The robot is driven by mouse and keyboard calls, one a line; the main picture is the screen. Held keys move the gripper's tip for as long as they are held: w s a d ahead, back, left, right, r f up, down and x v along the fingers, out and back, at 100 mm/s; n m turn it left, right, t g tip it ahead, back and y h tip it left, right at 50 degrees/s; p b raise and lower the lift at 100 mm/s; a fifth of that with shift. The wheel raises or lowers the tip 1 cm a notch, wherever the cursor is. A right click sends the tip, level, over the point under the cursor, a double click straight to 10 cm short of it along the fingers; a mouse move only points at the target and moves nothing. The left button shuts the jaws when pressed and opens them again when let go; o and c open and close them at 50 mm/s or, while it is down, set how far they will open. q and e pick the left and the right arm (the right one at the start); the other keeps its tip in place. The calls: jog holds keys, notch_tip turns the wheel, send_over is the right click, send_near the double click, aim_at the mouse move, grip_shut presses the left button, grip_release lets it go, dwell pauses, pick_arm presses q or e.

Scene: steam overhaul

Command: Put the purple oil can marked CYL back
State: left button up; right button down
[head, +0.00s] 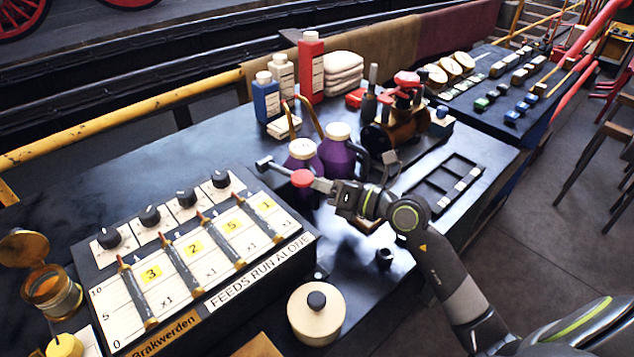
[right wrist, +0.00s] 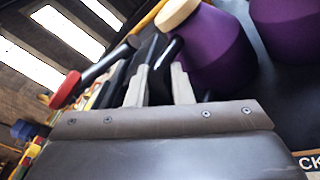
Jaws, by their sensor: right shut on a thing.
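Two purple oil cans with cream caps stand close together beyond the feeds box in the head view. The front-left can (head: 302,160) is partly hidden by a red knob and my gripper; the other can (head: 338,155) is just behind it to the right. My right gripper (head: 322,186) reaches in from the right, low beside the front can. In the right wrist view its fingers (right wrist: 158,85) close around what looks like the black handle of the nearer purple can (right wrist: 215,50); the other can (right wrist: 285,25) is farther right. I cannot read CYL on either. My left gripper is out of view.
A lever with a red knob (head: 302,178) lies close to my right fingers. The feeds box (head: 190,260) is left, a lidded round pot (head: 317,312) in front. A slotted black tray (head: 420,198) lies right. Bottles (head: 266,98) and a brass device (head: 395,125) stand behind.

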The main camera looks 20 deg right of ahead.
jog(key=shift+f, duration=0.1)
jog(key=c, duration=1.3)
grip_release()
jog(key=shift+r, duration=0.2)
jog(key=shift+s+d+f, duration=0.1)
jog(key=shift+s+d, duration=0.1)
jog(key=shift+s, duration=0.05)
jog(key=b+v, duration=0.1)
jog(key=v, duration=1)
jog(key=shift+s, duration=0.15)
